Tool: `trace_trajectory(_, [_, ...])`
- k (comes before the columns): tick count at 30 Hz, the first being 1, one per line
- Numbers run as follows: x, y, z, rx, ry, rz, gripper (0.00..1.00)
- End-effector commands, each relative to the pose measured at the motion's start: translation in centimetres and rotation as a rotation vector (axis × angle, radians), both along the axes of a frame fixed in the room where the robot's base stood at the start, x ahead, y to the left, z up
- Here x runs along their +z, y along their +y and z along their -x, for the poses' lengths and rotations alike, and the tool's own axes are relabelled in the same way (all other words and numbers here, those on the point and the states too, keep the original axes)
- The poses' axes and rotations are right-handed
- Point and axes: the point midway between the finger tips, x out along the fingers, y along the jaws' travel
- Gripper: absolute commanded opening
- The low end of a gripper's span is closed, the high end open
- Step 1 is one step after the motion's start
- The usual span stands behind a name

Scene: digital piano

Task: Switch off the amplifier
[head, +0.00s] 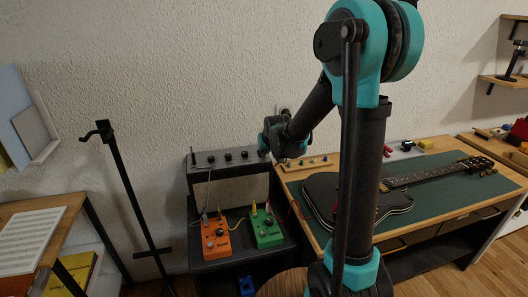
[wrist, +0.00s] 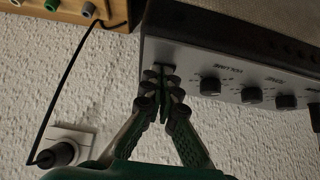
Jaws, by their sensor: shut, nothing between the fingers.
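The amplifier (head: 228,167) is a dark box with a row of black knobs along its top, left of the workbench in the head view. In the wrist view its grey control panel (wrist: 225,88) fills the upper right, with several black knobs and lettering that appears inverted. My gripper (wrist: 163,95) is shut and empty, its fingertips at the panel's left end beside the first knob. A small dark switch (wrist: 163,69) shows at the fingertips, partly hidden by them. I cannot tell its position or whether they touch.
An orange pedal (head: 215,242) and a green pedal (head: 266,229) sit below the amplifier's top. A dark guitar (head: 390,192) lies on the bench's green mat. A wall socket with a plug (wrist: 65,150) and cable is at lower left in the wrist view. A black stand (head: 128,195) stands left.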

Motion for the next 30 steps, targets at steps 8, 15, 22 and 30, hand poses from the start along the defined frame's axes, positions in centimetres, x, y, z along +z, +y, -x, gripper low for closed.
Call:
trace_trajectory(8, [0.3,0.1,-0.7,0.000,0.001,0.000,0.00])
trace_trajectory(15, [0.7,0.3,-1.4,0.000,0.001,0.000,0.00])
trace_trajectory(22, [0.7,0.3,-1.4,0.000,0.001,0.000,0.00])
trace_trajectory(30, [2.2,0.3,-1.9,0.000,0.001,0.000,0.00])
